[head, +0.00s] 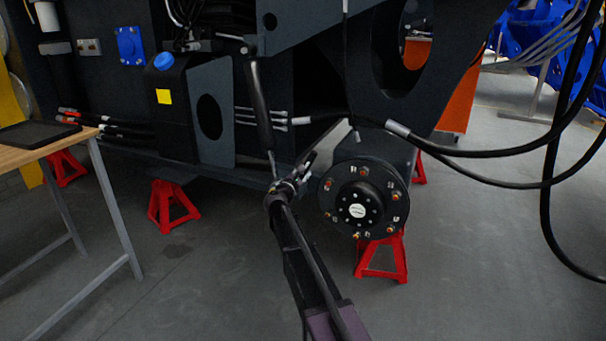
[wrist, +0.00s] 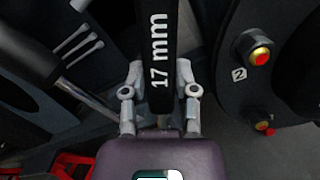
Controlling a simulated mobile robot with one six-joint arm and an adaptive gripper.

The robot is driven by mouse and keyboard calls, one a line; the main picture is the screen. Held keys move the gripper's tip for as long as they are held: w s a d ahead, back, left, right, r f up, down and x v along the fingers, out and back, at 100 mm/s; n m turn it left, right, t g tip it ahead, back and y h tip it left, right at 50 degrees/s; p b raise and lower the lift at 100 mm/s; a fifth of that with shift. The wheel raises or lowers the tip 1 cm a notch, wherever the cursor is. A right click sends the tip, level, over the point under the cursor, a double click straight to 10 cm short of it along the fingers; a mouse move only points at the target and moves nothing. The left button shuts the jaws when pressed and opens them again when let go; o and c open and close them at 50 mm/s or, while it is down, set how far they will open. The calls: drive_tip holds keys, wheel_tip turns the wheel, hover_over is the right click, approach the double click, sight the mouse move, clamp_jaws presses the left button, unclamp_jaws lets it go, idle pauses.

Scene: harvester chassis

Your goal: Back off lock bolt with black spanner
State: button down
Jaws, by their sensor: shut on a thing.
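My gripper (head: 290,186) is shut on the black spanner (wrist: 160,45), marked "17 mm" in white. In the wrist view the spanner stands between both fingers (wrist: 160,88) and runs up out of the top edge, so its working end is hidden there. In the head view the spanner (head: 309,160) is a small dark shape just left of the round black hub (head: 340,211). The hub carries several orange-tipped bolts. One bolt (wrist: 260,55) beside a "2" label shows right of the spanner, apart from it. I cannot tell which bolt is the lock bolt.
A black cylinder with a silver rod (head: 259,105) hangs close left of my gripper. Red stands (head: 381,260) support the chassis. Black hoses (head: 470,153) cross at right. A wooden-topped table (head: 40,145) stands at left. The floor in front is clear.

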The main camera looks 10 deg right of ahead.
drive_tip(key=shift+w+a+r+n+t+p, duration=0.15)
drive_tip(key=shift+w+a+r+n+p, duration=0.1)
drive_tip(key=shift+w+a+n, duration=0.3)
drive_tip(key=shift+w+a+r+n+t+p, duration=0.15)
drive_tip(key=shift+w+a+r+n, duration=0.15)
drive_tip(key=shift+a+n, duration=0.4)
drive_tip(key=shift+s+d+f, duration=0.1)
drive_tip(key=shift+s+d, duration=0.05)
drive_tip(key=shift+d, duration=0.15)
drive_tip(key=shift+s+a, duration=0.1)
drive_tip(key=shift+s, duration=0.05)
drive_tip(key=shift+v, duration=1.2)
drive_tip(key=r+v, duration=0.1)
drive_tip(key=v, duration=0.7)
drive_tip(key=shift+r, duration=0.2)
idle(0.3)
drive_tip(key=shift+s, duration=0.15)
idle(0.5)
